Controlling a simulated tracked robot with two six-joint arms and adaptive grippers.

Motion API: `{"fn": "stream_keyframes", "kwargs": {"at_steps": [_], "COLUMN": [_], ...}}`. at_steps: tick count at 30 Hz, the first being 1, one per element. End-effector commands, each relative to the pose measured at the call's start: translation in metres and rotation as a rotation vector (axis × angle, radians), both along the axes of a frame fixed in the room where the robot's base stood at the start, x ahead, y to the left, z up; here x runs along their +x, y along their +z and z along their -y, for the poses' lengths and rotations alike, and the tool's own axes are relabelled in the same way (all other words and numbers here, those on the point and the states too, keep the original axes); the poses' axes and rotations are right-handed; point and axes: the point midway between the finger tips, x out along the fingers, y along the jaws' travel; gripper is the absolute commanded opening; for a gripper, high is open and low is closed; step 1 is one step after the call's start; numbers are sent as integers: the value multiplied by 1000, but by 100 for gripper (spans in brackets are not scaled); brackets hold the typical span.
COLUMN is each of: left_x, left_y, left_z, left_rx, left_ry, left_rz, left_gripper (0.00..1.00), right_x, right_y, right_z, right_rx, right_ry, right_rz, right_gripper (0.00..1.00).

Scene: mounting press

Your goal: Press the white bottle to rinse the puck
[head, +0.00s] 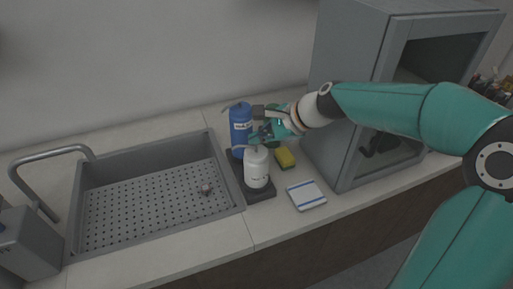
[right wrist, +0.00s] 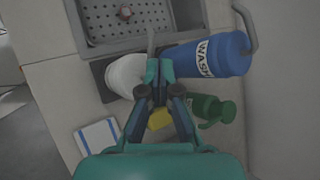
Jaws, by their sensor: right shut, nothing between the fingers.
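The white bottle (head: 257,169) stands upright on a dark tray (head: 262,195) at the right edge of the sink. Its thin spout points left over the sink; the bottle also shows in the right wrist view (right wrist: 124,74). The small puck (head: 206,189) lies on the perforated sink floor, and it appears at the top of the right wrist view (right wrist: 125,12). My right gripper (head: 258,137) is shut and empty, just above and behind the white bottle's top. In the right wrist view its fingertips (right wrist: 159,72) are beside the bottle; contact cannot be told. My left gripper is out of view.
A blue wash bottle (head: 240,128) stands behind the white one, close to my right gripper. A green bottle (right wrist: 212,108), yellow sponge (head: 285,157) and blue-striped cloth (head: 306,195) are nearby. A grey cabinet (head: 345,60) stands right; a faucet (head: 50,155) is left.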

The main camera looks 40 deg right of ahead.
Motion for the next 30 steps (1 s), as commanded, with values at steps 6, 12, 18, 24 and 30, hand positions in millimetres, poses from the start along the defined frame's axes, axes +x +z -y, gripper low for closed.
{"fn": "stream_keyframes", "kwargs": {"at_steps": [6,12,18,24,30], "left_x": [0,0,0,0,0], "left_y": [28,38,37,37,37], "left_z": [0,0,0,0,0], "left_rx": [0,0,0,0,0], "left_ry": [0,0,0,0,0], "left_rz": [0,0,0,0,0], "left_gripper": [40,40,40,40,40], "right_x": [0,0,0,0,0], "right_y": [29,40,39,38,38], "right_z": [0,0,0,0,0], "right_rx": [-1,-1,-1,-1,-1], "right_ry": [1,1,1,1,1], "right_rz": [0,0,0,0,0], "right_gripper": [0,0,0,0,0]}}
